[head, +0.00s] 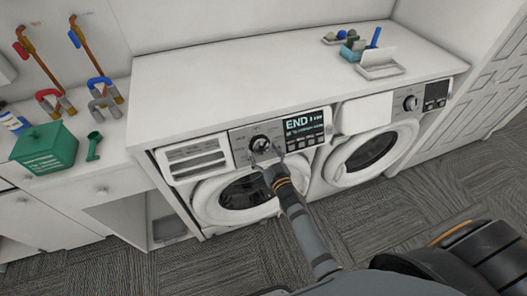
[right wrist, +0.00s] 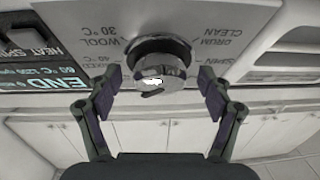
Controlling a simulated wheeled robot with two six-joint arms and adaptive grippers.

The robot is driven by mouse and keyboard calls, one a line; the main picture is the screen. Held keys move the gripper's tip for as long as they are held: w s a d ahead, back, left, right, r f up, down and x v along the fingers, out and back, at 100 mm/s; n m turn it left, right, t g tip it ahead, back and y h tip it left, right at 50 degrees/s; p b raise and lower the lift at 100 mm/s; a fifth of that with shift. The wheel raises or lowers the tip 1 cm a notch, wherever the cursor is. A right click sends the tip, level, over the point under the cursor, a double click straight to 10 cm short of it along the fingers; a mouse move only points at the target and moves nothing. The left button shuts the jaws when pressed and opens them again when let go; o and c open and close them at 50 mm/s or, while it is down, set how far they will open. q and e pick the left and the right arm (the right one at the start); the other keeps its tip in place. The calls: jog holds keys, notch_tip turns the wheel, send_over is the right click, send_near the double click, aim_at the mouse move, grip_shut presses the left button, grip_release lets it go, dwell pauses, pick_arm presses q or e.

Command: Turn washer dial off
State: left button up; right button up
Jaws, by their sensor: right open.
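The washer (head: 245,190) on the left has a round silver dial (head: 260,144) on its panel. Its display (head: 304,124) reads END. My right gripper (head: 266,159) is in front of the dial. In the right wrist view, the dial (right wrist: 158,66) has a dark ring and a bright face, with printed labels on both sides. My right gripper (right wrist: 160,92) is open there, one finger on each side of the dial, with gaps showing. Whether the fingertips reach past the dial's face is hard to tell. The dial's pointer is not clear. My left gripper is not in view.
A second machine (head: 370,152) with its own dial (head: 410,103) stands to the right. A white worktop (head: 240,75) overhangs both panels. Carpet lies in front.

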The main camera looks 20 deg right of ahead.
jog(key=c, duration=1.1)
jog(key=shift+d+r+n+p, duration=0.1)
jog(key=shift+r+n+p, duration=0.15)
jog(key=shift+n+p, duration=0.45)
jog(key=shift+c, duration=0.2)
jog(key=n+y+p, duration=0.1)
jog(key=p, duration=0.1)
jog(key=n+g+y+p, duration=0.1)
jog(key=n+p, duration=0.1)
jog(key=n+y+p, duration=0.1)
jog(key=n+p, duration=0.1)
jog(key=shift+w+d+r+g+p, duration=0.1)
jog(key=shift+d+r+g+p, duration=0.05)
jog(key=shift+d+g+p, duration=0.15)
jog(key=shift+d+n+g+y+p, duration=0.1)
jog(key=shift+n+g+y+p, duration=0.3)
jog(key=shift+n+p, duration=0.6)
jog(key=shift+n+g+y+p, duration=0.35)
jog(key=shift+n+p, duration=0.2)
jog(key=shift+n, duration=0.75)
jog(key=o, duration=1.1)
jog(key=shift+o, duration=0.2)
